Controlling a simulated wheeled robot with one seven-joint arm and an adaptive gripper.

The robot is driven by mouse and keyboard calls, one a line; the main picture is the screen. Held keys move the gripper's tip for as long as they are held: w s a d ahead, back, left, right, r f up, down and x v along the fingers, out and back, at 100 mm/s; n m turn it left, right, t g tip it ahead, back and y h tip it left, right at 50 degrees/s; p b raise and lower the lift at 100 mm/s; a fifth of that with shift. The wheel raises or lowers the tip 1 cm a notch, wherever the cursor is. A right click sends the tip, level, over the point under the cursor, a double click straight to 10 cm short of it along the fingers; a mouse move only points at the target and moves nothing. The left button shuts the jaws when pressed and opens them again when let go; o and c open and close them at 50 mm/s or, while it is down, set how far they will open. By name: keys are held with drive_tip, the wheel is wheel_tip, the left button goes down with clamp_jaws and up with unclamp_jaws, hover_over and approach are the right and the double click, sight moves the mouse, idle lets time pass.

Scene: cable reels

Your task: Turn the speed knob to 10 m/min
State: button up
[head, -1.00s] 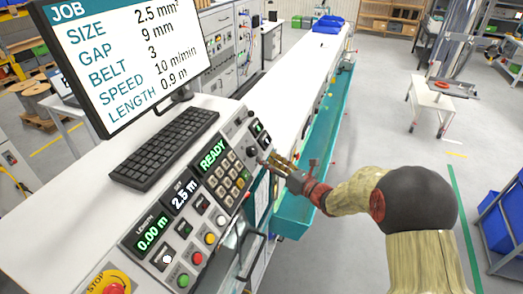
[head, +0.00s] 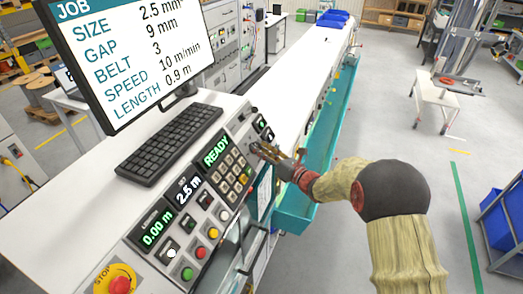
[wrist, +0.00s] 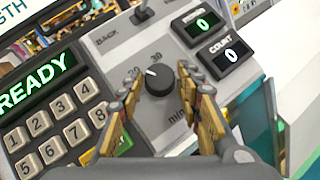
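The speed knob (wrist: 159,78) is a round dark knob on the grey panel in the wrist view. Its white pointer mark faces the upper left, near the printed 20 and 30; part of the "m/min" label shows below it. The rest of the scale is hidden or too small to read. My gripper (wrist: 160,86) is open, with one finger on each side of the knob and a visible gap to it on both sides. In the head view my gripper (head: 262,150) is over the panel's right end and hides the knob.
The monitor (head: 135,50) lists speed 10 m/min. A keypad (wrist: 62,128) and a READY display (wrist: 36,82) lie left of the knob. Two small displays reading 0 (wrist: 203,24) are at the upper right. A red stop button (head: 120,284) is at the panel's near left.

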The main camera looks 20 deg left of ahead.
drive_tip(key=c, duration=0.6)
drive_tip(key=shift+c, duration=0.5)
drive_tip(key=shift+b, duration=0.4)
